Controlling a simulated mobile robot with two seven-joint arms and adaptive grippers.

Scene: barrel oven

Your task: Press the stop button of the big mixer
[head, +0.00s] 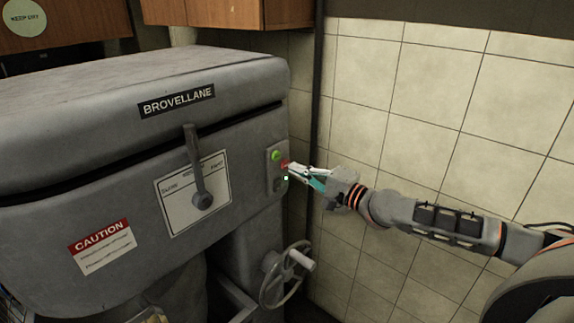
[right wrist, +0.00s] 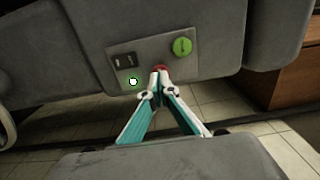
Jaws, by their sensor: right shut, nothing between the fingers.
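The big mixer (head: 110,130) is a grey machine labelled BROVELLANE, on the left in the head view. A small control panel (head: 270,180) on its right end carries a green button (head: 276,156) and a red stop button (head: 285,164). In the right wrist view the red button (right wrist: 160,69) is partly hidden behind the fingertips, and the green button (right wrist: 182,47) is clear of them. My right gripper (right wrist: 158,82) is shut and empty, its tips at the red button; whether they touch it I cannot tell. It also shows in the head view (head: 290,168). My left gripper is out of view.
A lever (head: 194,170) stands on the mixer's front plate. A handwheel (head: 286,275) sticks out below the panel. A tiled wall (head: 430,90) and a dark vertical pipe (head: 317,90) lie behind my right arm. In the wrist view a dark switch (right wrist: 123,60) sits beside the buttons.

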